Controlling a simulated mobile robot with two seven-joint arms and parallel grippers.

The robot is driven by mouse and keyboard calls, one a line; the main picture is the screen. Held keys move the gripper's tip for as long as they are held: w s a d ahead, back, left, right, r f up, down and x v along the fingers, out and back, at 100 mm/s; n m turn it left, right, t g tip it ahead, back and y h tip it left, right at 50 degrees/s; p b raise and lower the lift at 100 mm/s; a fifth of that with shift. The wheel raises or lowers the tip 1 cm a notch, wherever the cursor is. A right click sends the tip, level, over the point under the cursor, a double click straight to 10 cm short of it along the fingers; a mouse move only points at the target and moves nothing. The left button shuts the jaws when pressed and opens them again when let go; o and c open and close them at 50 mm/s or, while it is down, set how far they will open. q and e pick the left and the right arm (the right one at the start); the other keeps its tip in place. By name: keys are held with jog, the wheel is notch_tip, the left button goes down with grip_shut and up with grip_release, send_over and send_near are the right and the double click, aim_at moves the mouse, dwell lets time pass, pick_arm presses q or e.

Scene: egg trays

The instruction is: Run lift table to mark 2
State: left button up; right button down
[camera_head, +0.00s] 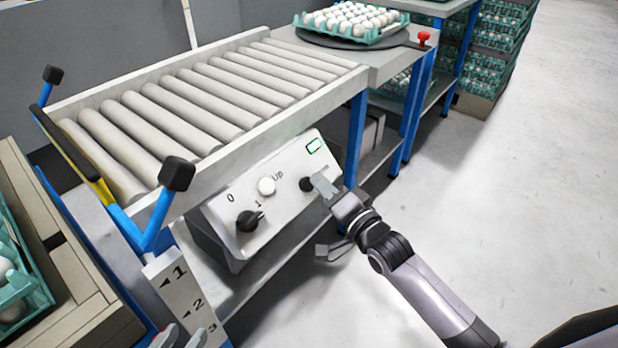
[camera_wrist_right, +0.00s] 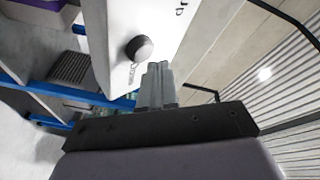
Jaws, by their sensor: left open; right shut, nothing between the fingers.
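The grey control panel (camera_head: 285,200) under the roller conveyor has a black 0/1 knob (camera_head: 250,220), a white button (camera_head: 267,186) marked "Up" and a green-outlined window (camera_head: 314,145). A white post (camera_head: 173,288) carries marks 1, 2 and 3.
The roller conveyor (camera_head: 200,105) is empty. A teal tray of eggs (camera_head: 352,38) stands on a dark round plate at its far end. Blue black-knobbed levers (camera_head: 160,215) flank the near end. Another egg tray (camera_head: 30,290) shows at far left. The floor (camera_head: 500,190) on the right is clear.

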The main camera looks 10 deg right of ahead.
jog(key=shift+d+r, duration=0.1)
jog(key=shift+r, duration=0.05)
jog(key=s+d+r+p, duration=0.1)
jog(key=p, duration=0.1)
jog(key=s+d+r+p, duration=0.1)
jog(key=s+r+p, duration=0.1)
jog(key=p, duration=0.1)
jog(key=shift+d+r, duration=0.15)
dwell(1.0)
